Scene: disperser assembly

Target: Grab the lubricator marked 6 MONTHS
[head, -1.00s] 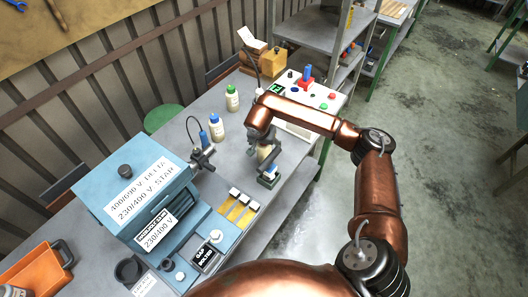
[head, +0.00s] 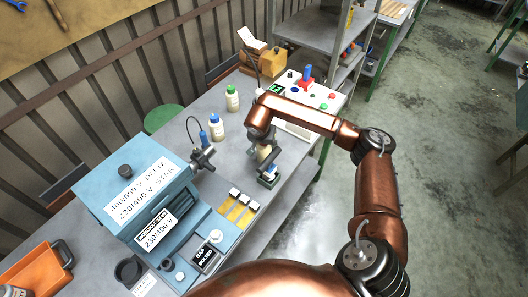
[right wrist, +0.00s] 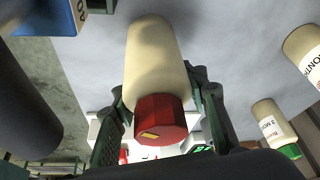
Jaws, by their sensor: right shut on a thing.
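My right gripper (head: 268,172) is shut on a cream bottle (head: 264,152) with a red cap, over the grey bench. In the right wrist view the held bottle (right wrist: 155,62) lies between the two fingers of the gripper (right wrist: 160,118), its red cap (right wrist: 160,119) nearest the camera. No label text shows on its visible side, and I cannot tell whether it touches the bench. A blue-capped bottle (head: 216,126) and a green-capped bottle (head: 232,98) stand behind, to the left. In the wrist view the green-capped one (right wrist: 273,126) reads 3 MONTHS. My left gripper is not in view.
A blue machine (head: 140,195) with voltage signs fills the left of the bench. A clamp-like grey device (head: 202,158) stands beside it. An orange bin (head: 38,272) is at lower left.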

